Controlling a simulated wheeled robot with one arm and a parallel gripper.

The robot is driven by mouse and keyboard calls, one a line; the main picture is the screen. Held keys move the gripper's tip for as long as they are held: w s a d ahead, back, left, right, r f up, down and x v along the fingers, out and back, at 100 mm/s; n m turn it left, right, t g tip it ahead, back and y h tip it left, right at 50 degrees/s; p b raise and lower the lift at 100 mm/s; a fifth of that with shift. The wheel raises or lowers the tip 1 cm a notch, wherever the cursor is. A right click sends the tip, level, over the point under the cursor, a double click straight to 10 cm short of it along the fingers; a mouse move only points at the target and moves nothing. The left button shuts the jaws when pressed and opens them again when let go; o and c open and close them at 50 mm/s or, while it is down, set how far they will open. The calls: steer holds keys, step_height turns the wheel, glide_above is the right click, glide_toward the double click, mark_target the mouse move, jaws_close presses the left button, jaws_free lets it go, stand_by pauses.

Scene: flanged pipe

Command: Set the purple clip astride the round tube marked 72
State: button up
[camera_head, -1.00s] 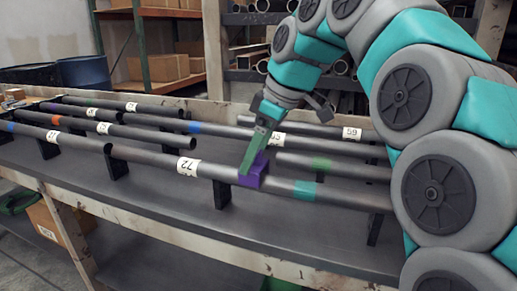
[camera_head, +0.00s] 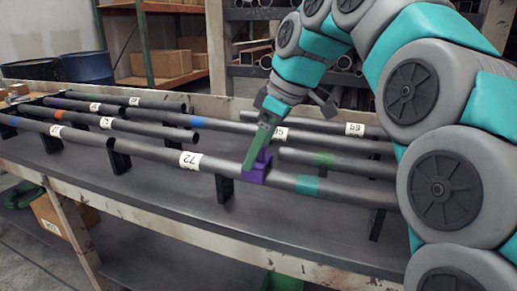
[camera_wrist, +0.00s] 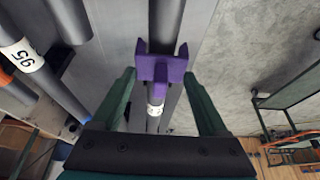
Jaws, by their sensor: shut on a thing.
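The purple clip (camera_head: 258,171) is at the round tube marked 72 (camera_head: 140,153), to the right of its white label and left of its teal band. My gripper (camera_head: 252,160) is shut on the clip from above. In the wrist view the clip (camera_wrist: 160,66) sits between my two green fingertips (camera_wrist: 160,78), with its prongs over the tube (camera_wrist: 166,20). The tube runs under it lengthwise. The clip overlaps the tube in both views; I cannot tell whether it is fully seated. Its far side is hidden.
Several other tubes lie parallel behind, among them one marked 59 (camera_head: 355,130) and one with a green band (camera_head: 323,159). Black supports (camera_head: 225,188) hold the tubes above the grey bench (camera_head: 150,195). The bench's front strip is clear.

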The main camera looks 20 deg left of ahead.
steer(key=shift+f+b, duration=0.35)
steer(key=shift+f, duration=0.2)
steer(key=o, duration=1.3)
steer(key=shift+v, duration=0.8)
steer(key=p+v, duration=0.3)
steer(key=v, duration=0.3)
steer(key=shift+r+p, duration=0.15)
steer(key=shift+p, duration=0.2)
